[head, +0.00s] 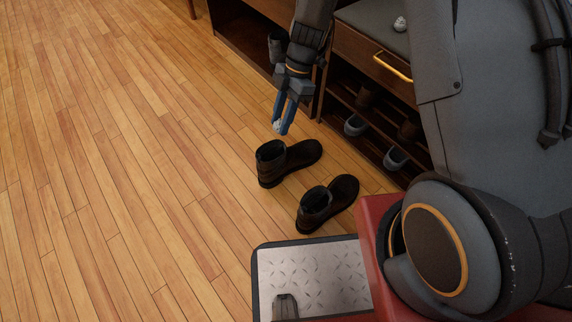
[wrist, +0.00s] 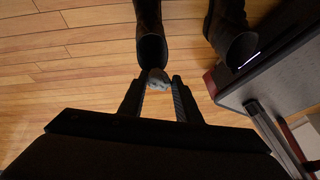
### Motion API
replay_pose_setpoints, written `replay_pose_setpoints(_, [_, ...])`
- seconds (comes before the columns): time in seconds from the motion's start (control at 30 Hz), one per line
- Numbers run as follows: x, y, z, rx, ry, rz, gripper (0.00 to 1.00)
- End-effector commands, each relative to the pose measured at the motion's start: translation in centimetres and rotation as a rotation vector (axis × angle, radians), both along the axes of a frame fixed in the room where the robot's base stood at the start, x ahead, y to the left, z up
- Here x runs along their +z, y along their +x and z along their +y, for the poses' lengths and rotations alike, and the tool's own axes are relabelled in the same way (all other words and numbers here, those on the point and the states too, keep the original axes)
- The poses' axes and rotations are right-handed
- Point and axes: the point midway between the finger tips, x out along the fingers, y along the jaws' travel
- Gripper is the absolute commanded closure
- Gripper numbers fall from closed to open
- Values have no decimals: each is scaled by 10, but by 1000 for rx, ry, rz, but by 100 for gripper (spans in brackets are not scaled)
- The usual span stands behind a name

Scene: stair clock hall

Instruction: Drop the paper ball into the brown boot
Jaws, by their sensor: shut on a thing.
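My gripper (head: 283,116) points down and is shut on a small whitish paper ball (head: 277,126). The ball also shows between the fingertips in the wrist view (wrist: 158,77). A dark brown boot (head: 288,162) stands upright on the floor just below the gripper in the head view. A second, similar brown boot (head: 328,203) stands nearer to my base. In the wrist view the first boot (wrist: 151,28) is straight beyond the ball, its opening close to it in the picture. The other boot (wrist: 233,38) is at the upper right. The inside of both boots is dark.
A dark wooden cabinet (head: 342,75) with a yellow-handled drawer stands behind the boots. Grey shoes (head: 356,125) sit on its lower shelves. A small pale lump (head: 400,24) lies on its grey top. The wooden floor (head: 120,170) to the left is clear.

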Motion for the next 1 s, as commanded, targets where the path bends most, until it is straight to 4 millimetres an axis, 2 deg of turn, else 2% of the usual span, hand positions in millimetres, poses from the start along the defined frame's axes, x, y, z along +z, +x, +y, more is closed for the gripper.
replay_pose_setpoints(0.03, [-16, 0, 4, 42, 0, 1, 90])
replay_pose_setpoints(0.1, [-25, -2, 6, 85, 0, -1, 90])
replay_pose_setpoints(0.47, [-46, -4, 8, 132, -1, -1, 90])
replay_pose_setpoints(0.8, [-83, -4, 8, 130, -1, 0, 90])
replay_pose_setpoints(1.0, [-94, -4, 8, 130, -1, -2, 90])
